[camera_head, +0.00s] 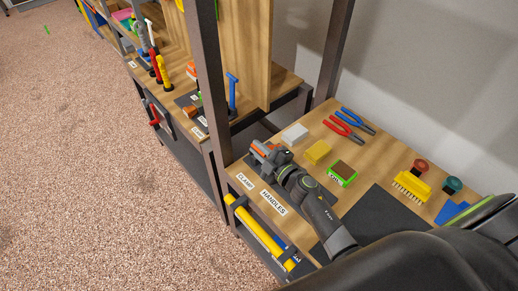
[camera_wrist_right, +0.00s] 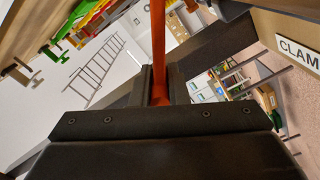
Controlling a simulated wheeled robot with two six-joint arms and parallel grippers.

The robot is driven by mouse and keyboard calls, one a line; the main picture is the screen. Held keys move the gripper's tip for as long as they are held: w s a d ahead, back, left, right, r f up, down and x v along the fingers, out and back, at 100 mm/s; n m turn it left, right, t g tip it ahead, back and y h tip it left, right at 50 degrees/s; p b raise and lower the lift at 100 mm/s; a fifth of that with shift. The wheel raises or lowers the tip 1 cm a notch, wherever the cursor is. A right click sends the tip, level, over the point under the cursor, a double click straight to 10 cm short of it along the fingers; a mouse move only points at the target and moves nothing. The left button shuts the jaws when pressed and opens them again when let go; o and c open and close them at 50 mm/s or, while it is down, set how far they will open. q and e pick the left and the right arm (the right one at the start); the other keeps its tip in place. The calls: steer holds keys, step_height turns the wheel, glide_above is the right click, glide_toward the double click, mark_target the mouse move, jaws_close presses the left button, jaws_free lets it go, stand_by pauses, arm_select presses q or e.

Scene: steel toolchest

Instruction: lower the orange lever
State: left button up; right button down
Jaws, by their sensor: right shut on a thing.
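The orange lever (camera_wrist_right: 158,45) shows in the right wrist view as a narrow bar running from between my fingers to the top edge. My right gripper (camera_wrist_right: 159,88) is shut on it, with a dark finger on each side. In the head view my right gripper (camera_head: 268,156) is above the left end of the wooden bench, near the "CLAMP" label (camera_head: 245,181). A small orange part of the lever (camera_head: 260,147) shows at the fingertips there. The lever's base is hidden, and its angle is hard to tell. My left gripper is not in view.
On the bench are a white block (camera_head: 295,134), a yellow block (camera_head: 318,152), a green-edged sponge (camera_head: 342,173), red pliers (camera_head: 342,131), blue pliers (camera_head: 357,121) and a yellow brush (camera_head: 412,186). A steel post (camera_head: 213,90) stands left of my gripper. A yellow level (camera_head: 258,232) hangs below the front edge.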

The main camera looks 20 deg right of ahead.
steer(key=c, duration=1.4)
jaws_free()
steer(key=shift+s+d, duration=0.25)
steer(key=shift+s, duration=0.35)
steer(key=b+v, duration=0.2)
steer(key=v, duration=1.4)
steer(key=shift+s+f, duration=0.1)
